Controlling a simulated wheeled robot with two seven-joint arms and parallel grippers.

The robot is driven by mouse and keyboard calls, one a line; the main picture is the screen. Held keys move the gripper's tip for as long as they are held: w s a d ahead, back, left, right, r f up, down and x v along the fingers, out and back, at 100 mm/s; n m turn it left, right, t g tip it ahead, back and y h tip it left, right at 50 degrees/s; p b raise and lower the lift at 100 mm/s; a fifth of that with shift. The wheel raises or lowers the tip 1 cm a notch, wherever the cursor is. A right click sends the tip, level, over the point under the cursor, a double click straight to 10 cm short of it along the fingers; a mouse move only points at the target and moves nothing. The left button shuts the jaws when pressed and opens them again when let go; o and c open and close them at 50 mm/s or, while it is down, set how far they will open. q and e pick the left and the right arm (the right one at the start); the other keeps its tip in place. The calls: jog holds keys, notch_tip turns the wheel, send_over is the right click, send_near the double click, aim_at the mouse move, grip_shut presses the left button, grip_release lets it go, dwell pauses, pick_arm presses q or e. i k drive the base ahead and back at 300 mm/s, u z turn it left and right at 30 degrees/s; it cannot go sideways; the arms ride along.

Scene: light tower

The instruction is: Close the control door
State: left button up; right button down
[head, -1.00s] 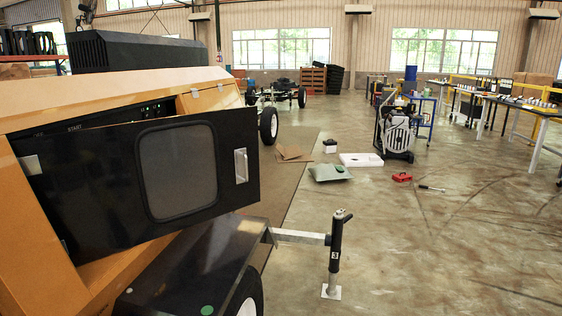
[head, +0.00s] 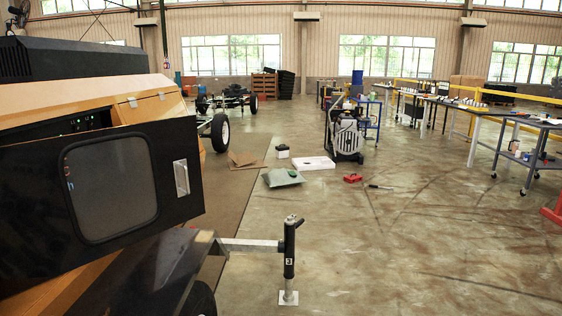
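The control door (head: 160,151) is a black panel with a rounded window and a silver handle (head: 181,178) near its right edge. It is on the side of the yellow light tower body (head: 60,98) at the left of the head view. The door stands partly open, swung out from the body. A dark control panel with small green lights (head: 75,125) shows in the gap above the door. Neither of my grippers is in view.
A jack stand (head: 289,250) on an arm sticks out from the tower's front, low in the middle. A white box (head: 305,163), a green bag (head: 283,178) and a red case (head: 352,178) lie on the floor ahead. Tables (head: 500,115) line the right.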

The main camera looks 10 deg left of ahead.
aim_at(68, 203)
jog(key=z, duration=0.05)
jog(key=i, duration=1.35)
jog(key=u, duration=2.15)
